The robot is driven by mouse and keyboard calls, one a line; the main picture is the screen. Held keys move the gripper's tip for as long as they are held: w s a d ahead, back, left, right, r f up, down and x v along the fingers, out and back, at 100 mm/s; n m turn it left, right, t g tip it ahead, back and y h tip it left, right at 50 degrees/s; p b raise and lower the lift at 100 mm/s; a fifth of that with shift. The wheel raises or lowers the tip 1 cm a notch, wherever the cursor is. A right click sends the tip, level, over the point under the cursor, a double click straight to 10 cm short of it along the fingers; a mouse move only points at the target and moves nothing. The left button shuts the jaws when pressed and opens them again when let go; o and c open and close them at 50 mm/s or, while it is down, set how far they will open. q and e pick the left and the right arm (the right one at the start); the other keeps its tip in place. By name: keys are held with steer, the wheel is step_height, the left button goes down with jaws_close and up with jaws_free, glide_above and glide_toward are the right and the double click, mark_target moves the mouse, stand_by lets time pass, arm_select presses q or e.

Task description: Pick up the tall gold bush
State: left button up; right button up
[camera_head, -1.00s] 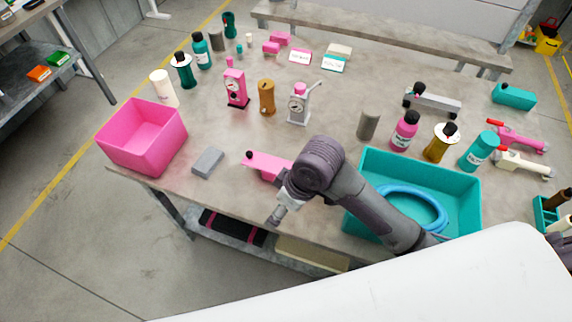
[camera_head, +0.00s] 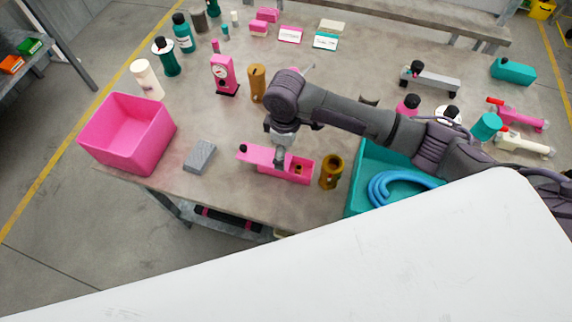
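A tall gold bush (camera_head: 257,84) with a narrowed middle stands upright on the table, beside the pink gauge device. A second, shorter gold piece (camera_head: 331,172) stands near the front edge, right of the pink long block (camera_head: 262,159). My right arm comes in from the right across the table. My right gripper (camera_head: 281,160) points down over the pink block, in front of the tall gold bush and apart from it. Its fingers are small and partly hidden, so I cannot tell whether they are open or touching the block. My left gripper is out of view.
A pink bin (camera_head: 126,133) stands at the left and a grey block (camera_head: 200,156) beside it. A teal tray (camera_head: 358,186) with a blue hose is at the right. The pink gauge device (camera_head: 223,75) is close left of the tall bush. My arm hides the silver gauge device.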

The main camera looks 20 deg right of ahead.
mark_target(287, 162)
steer(key=shift+s+f, duration=0.1)
steer(key=shift+f, duration=0.45)
steer(key=f, duration=0.1)
steer(key=f+p, duration=0.1)
steer(key=f, duration=0.2)
steer(key=shift+s+f, duration=0.2)
steer(key=shift+s, duration=0.1)
steer(key=shift+f, duration=0.2)
steer(key=c, duration=1.5)
step_height(287, 162, up, 18)
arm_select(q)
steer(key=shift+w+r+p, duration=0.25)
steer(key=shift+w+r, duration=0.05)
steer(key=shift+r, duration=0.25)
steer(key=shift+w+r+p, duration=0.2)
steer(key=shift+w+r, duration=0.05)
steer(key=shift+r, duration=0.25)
arm_select(e)
step_height(287, 162, down, 18)
steer(key=shift+d+r, duration=0.15)
